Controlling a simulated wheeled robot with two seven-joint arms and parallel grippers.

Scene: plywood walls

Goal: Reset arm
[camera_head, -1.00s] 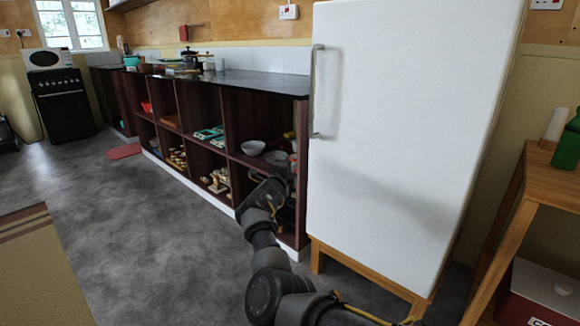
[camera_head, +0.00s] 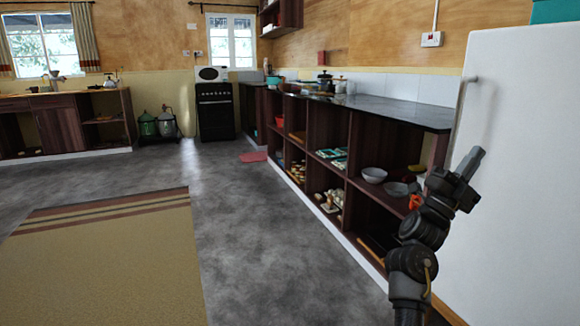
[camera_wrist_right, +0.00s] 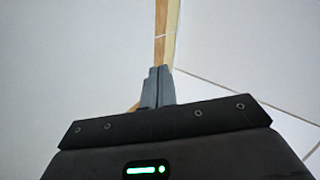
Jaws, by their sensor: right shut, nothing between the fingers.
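My right gripper (camera_head: 470,162) is raised in front of the white fridge (camera_head: 525,170) at the right of the head view, fingers pointing up. Its fingers are shut together and empty. In the right wrist view the closed fingers (camera_wrist_right: 158,88) point up at pale surfaces and a wooden strip. The arm is folded upward beside the open shelves. My left gripper does not show.
A dark counter (camera_head: 395,108) with open shelves holding bowls (camera_head: 373,175) and other items runs along the right. A black stove (camera_head: 215,112) with a microwave stands at the back. A tan rug (camera_head: 110,265) lies on the open grey floor.

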